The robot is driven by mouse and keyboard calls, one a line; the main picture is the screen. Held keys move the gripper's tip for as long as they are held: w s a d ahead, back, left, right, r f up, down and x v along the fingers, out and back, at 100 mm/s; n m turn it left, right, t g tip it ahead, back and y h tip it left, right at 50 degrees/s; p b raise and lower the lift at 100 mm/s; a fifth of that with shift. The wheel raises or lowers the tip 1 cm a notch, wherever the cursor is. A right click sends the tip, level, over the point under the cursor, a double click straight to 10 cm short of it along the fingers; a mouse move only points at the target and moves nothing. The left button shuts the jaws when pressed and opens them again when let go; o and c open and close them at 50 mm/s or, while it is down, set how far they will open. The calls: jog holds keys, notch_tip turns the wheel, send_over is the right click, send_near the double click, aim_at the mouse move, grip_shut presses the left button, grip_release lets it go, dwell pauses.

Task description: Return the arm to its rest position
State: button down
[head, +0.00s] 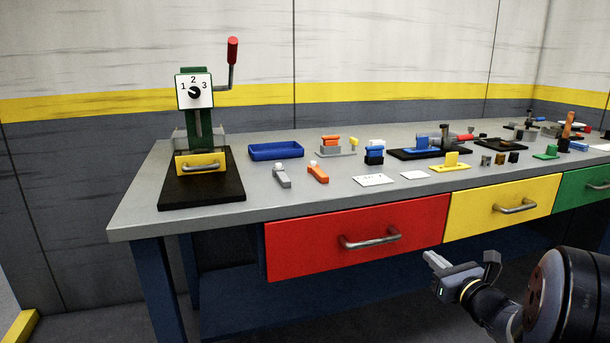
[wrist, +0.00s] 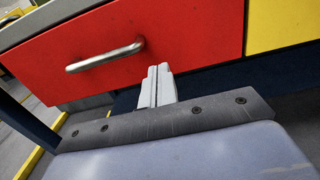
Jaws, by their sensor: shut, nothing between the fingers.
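My gripper (head: 436,261) is at the lower right of the head view, in front of the bench and below the red and yellow drawers. In the wrist view my gripper (wrist: 157,72) has its two grey fingers together, with nothing between them. It is apart from the red drawer (head: 330,243), which is closed and fills much of the wrist view (wrist: 190,40). My arm enters the head view from the lower right corner.
The grey bench (head: 200,222) carries a dial press (head: 194,91) with a red-handled lever, a blue tray (head: 276,151) and several small parts. The yellow drawer (head: 480,212) and green drawer (head: 580,191) are closed. The floor in front is clear at left.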

jog(key=p+v, duration=0.3)
jog(key=v, duration=2)
jog(key=shift+s, duration=0.15)
jog(key=shift+r, duration=0.1)
